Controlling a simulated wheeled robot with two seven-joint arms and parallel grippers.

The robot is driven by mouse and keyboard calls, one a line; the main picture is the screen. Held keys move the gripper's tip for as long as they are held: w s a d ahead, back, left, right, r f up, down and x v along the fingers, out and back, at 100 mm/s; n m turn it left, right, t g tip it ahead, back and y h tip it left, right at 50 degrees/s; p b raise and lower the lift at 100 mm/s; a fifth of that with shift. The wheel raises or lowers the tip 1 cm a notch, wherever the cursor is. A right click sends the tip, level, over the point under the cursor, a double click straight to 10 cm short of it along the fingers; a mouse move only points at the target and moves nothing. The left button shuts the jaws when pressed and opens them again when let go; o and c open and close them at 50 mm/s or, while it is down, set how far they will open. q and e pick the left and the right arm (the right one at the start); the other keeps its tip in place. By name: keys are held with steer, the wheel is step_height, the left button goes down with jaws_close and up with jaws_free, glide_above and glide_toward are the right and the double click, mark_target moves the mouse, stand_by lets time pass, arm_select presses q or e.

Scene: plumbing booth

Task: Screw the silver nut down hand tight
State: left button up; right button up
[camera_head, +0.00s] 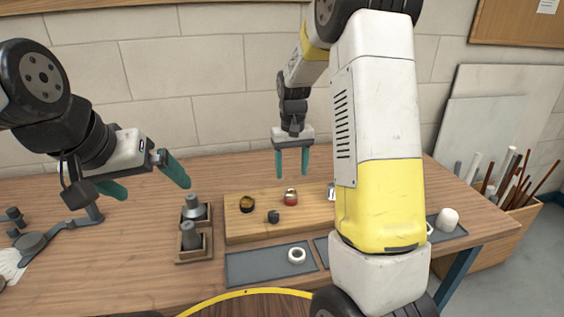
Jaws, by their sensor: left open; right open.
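A silver piece (332,191), possibly the silver nut, shows at the right part of a wooden board (236,229); my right arm hides most of it. A red fitting with a pale top (291,197) stands on the board, with a dark and brass ring (247,204) to its left and a small dark knob (273,217) in front. My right gripper (292,175) is open and empty, pointing down above the red fitting. My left gripper (156,191) is open and empty, left of the board and above the table.
A small wooden holder (194,256) with two grey fittings stands left of the board. A grey tray (245,268) with a white ring (297,255) lies in front. A white cylinder (447,219) is at the right.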

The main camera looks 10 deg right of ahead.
mark_target(291, 191)
step_height(291, 191, down, 8)
steer(key=shift+r, duration=0.1)
stand_by(0.4)
jaws_close()
steer(key=m, duration=0.4)
steer(key=shift+m, duration=0.4)
steer(key=m, duration=0.4)
jaws_free()
steer(key=shift+o, duration=0.4)
